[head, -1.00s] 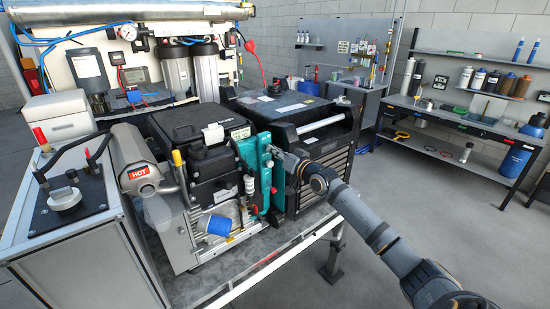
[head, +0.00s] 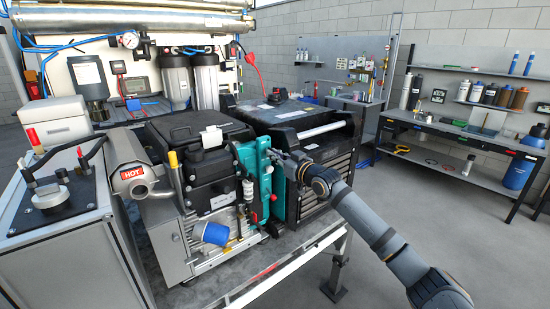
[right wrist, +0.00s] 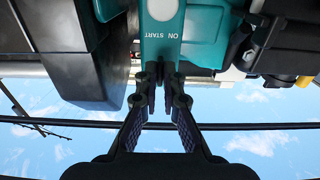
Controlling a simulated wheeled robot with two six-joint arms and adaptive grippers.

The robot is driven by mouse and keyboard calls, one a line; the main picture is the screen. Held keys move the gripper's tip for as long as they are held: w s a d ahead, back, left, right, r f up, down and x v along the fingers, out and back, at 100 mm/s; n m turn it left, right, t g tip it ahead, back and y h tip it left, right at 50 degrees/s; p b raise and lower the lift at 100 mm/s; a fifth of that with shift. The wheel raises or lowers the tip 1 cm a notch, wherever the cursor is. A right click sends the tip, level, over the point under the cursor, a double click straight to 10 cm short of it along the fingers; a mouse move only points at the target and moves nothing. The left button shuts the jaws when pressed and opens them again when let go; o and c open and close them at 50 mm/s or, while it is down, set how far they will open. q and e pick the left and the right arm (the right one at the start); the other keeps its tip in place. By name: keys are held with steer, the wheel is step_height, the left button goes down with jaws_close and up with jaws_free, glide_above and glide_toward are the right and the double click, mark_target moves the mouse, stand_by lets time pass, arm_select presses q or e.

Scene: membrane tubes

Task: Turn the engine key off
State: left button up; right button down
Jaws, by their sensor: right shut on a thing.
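The engine (head: 207,168) stands on the bench with a teal panel (head: 249,172) on its right side. My right gripper (head: 275,156) reaches in from the right and is at this panel. In the right wrist view the teal switch plate (right wrist: 171,45) shows the words START and ON upside down. My right gripper (right wrist: 160,80) is shut at the plate's edge, just below the word ON in the picture. The engine key is hidden between or behind the fingertips, so its angle cannot be told. My left gripper is not in view.
A black ribbed unit (head: 318,170) stands close to the right of the teal panel, leaving a narrow gap. A silver exhaust marked HOT (head: 132,172) is at the engine's left. A blue filter (head: 213,233) sits low in front. The floor at right is clear.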

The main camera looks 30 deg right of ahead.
steer(key=shift+f, duration=0.1)
steer(key=c, duration=1.5)
jaws_free()
step_height(320, 180, up, 10)
